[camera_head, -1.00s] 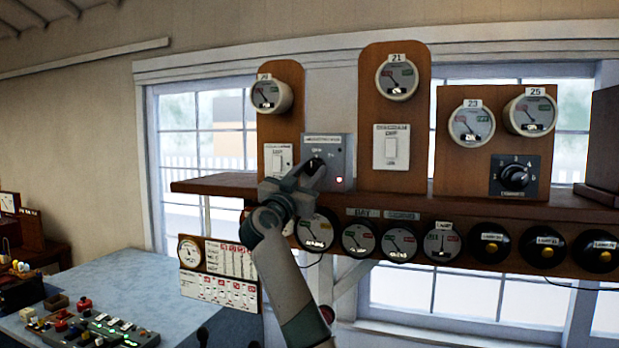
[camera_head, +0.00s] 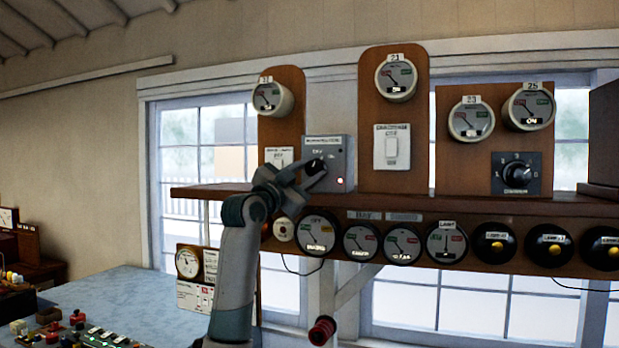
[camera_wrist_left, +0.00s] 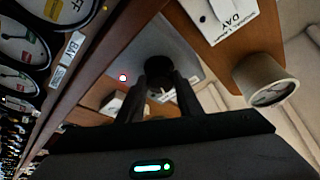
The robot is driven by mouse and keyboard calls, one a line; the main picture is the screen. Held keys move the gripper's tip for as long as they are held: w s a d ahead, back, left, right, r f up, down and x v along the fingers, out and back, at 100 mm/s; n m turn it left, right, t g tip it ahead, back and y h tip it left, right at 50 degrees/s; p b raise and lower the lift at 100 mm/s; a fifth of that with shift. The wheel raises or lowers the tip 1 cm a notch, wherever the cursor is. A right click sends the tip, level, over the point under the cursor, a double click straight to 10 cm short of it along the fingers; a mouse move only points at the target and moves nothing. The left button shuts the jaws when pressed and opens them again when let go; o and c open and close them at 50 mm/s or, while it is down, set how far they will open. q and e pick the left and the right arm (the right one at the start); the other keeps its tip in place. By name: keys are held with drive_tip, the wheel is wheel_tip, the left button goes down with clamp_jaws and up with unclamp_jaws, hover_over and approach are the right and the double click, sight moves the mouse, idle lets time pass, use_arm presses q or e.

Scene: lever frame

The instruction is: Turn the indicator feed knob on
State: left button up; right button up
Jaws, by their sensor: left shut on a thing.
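The indicator feed box is a grey plate (camera_head: 337,152) standing on the wooden shelf, with small lettering above and a lit red-white lamp at its lower right. Its black knob (camera_head: 315,167) is on the face of the plate. My left gripper (camera_head: 312,176) reaches up to it from the lower left and is shut on the knob. In the left wrist view the two dark fingers (camera_wrist_left: 160,92) stand on either side of the round black knob (camera_wrist_left: 160,72), in front of the grey plate. The knob's pointer is hidden. My right gripper is not in view.
A row of round gauges (camera_head: 318,234) hangs under the shelf (camera_head: 420,202). A rotary selector (camera_head: 516,173) sits far right.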

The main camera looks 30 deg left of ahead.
use_arm(q)
drive_tip(key=m+h, duration=0.1)
drive_tip(key=m, duration=0.1)
drive_tip(key=shift+a+m+g+p, duration=0.1)
drive_tip(key=shift+m+g+p, duration=0.2)
drive_tip(key=shift+m, duration=0.1)
drive_tip(key=shift+m+g+h+p, duration=0.55)
drive_tip(key=shift+m+p, duration=0.4)
drive_tip(key=shift+m, duration=0.75)
drive_tip(key=o, duration=1)
drive_tip(key=shift+o, duration=0.2)
drive_tip(key=shift+s, duration=0.15)
